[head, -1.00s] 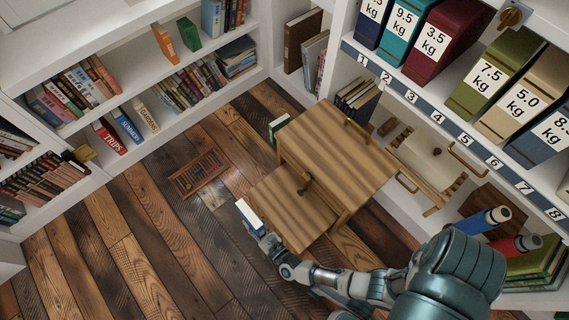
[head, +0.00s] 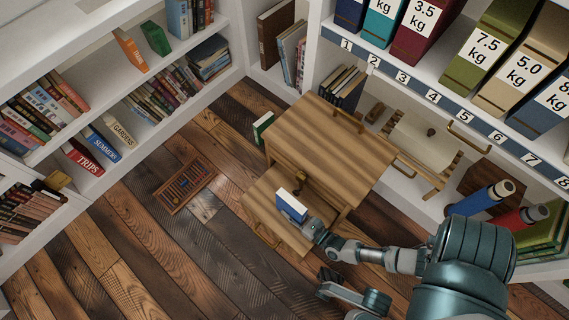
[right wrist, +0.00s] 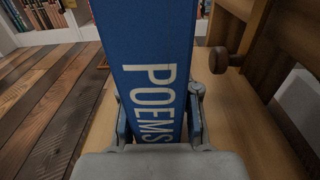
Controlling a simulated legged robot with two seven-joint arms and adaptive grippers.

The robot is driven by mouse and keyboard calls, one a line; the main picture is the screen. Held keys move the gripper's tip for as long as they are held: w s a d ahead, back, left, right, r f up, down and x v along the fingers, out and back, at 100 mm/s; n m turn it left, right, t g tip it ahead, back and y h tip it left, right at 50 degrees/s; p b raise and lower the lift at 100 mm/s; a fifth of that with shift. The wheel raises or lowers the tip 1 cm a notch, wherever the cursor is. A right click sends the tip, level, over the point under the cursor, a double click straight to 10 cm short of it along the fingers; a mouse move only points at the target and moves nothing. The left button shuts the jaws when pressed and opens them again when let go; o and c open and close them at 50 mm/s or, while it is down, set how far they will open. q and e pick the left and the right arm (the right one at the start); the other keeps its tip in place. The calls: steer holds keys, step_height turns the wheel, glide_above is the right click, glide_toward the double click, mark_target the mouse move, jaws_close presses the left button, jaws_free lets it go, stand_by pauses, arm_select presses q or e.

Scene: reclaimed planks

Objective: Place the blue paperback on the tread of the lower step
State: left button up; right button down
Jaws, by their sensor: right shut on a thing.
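The blue paperback (head: 291,206), with pale pages showing, is over the lower step (head: 262,203) of the wooden step stool in the head view. My right gripper (head: 315,231) is shut on it from the stool's front right. In the right wrist view the blue spine (right wrist: 152,60) reads POEMS and stands between the two fingers (right wrist: 160,118). The pale wood tread (right wrist: 240,125) lies below and around it. I cannot tell whether the book's lower edge touches the tread.
The upper step (head: 325,145) rises just behind the lower one. A dark knob (right wrist: 219,60) sticks out near the book. A floor grille (head: 186,186) lies left on open plank floor. Bookshelves line the back and right.

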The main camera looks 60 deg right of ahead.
steer(key=shift+a, duration=0.2)
steer(key=shift+w+f, duration=0.1)
steer(key=shift+f, duration=0.05)
steer(key=c, duration=0.8)
jaws_free()
steer(key=shift+d+f, duration=0.1)
steer(key=shift+c, duration=0.2)
